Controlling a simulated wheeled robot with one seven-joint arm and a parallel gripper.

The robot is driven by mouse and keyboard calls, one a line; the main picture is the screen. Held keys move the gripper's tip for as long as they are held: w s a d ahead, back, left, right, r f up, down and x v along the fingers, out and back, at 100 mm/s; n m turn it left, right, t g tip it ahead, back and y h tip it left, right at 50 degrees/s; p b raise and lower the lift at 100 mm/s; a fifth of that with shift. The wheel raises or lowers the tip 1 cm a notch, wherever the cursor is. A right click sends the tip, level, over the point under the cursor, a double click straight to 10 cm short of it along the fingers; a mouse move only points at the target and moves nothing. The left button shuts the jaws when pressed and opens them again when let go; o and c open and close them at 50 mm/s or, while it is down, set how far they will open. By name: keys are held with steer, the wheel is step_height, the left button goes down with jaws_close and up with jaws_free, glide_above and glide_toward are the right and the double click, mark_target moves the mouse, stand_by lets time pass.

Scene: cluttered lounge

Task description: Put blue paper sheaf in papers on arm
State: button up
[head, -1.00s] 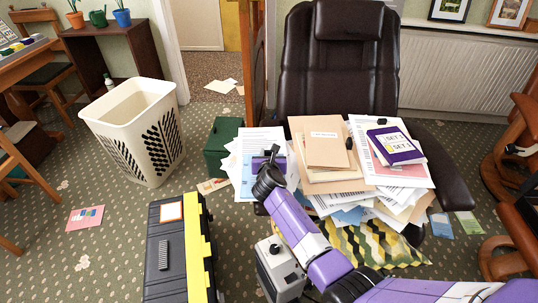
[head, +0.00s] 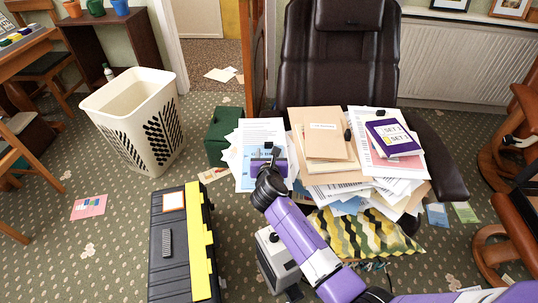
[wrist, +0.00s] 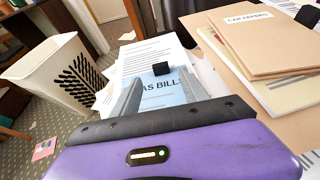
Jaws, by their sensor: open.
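The blue paper sheaf, marked "…AS BILLS" (wrist: 168,88), has a black clip on its far edge. It lies on white printed papers on the chair's left arm (wrist: 143,62). In the head view these papers (head: 262,128) are left of the seat pile, and the blue sheaf (head: 246,172) is partly hidden by my gripper (head: 266,153). In the wrist view my gripper (wrist: 168,92) is open, its two fingers over the left and right parts of the blue sheaf. I cannot tell whether they touch it.
A tall pile of folders and papers (head: 325,170) fills the seat, with a purple booklet (head: 390,145) on top. A white basket (head: 130,120), green box (head: 222,135) and black-yellow toolbox (head: 180,240) stand at left. A patterned cushion (head: 365,238) is in front.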

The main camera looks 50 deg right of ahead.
steer(key=shift+p+v, duration=0.35)
steer(key=shift+v, duration=1.75)
